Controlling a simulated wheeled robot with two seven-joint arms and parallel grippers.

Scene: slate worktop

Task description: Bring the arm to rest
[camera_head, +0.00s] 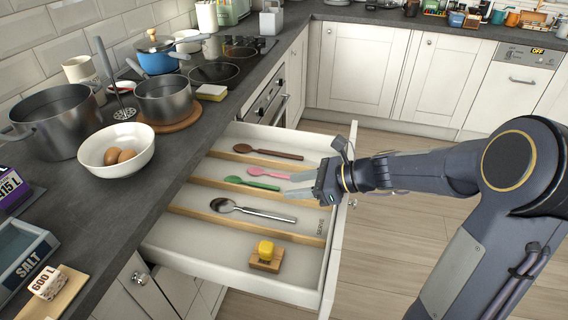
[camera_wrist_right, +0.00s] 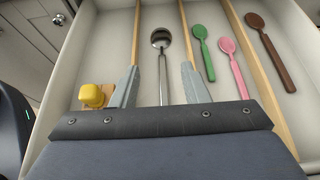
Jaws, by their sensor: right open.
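My right gripper (camera_head: 299,184) is open and empty above the open drawer (camera_head: 155,243), near its right side. In the right wrist view its two grey fingers (camera_wrist_right: 160,84) stand apart, with the handle of a silver spoon (camera_wrist_right: 162,60) showing between them below. The arm reaches in from the right in the head view. The silver spoon (camera_head: 250,210) lies in one compartment. A green spoon (camera_head: 250,184) and a pink spoon (camera_head: 268,173) share the one behind it. A brown spoon (camera_head: 268,152) lies in the farthest. My left gripper is not in view.
A yellow piece on a wooden block (camera_head: 266,265) sits in the nearest compartment. Wooden dividers (camera_head: 240,224) separate the compartments. The worktop at left holds a white bowl of eggs (camera_head: 110,139), pots (camera_head: 60,125) and a hob (camera_head: 225,60). The floor (camera_head: 385,240) right of the drawer is clear.

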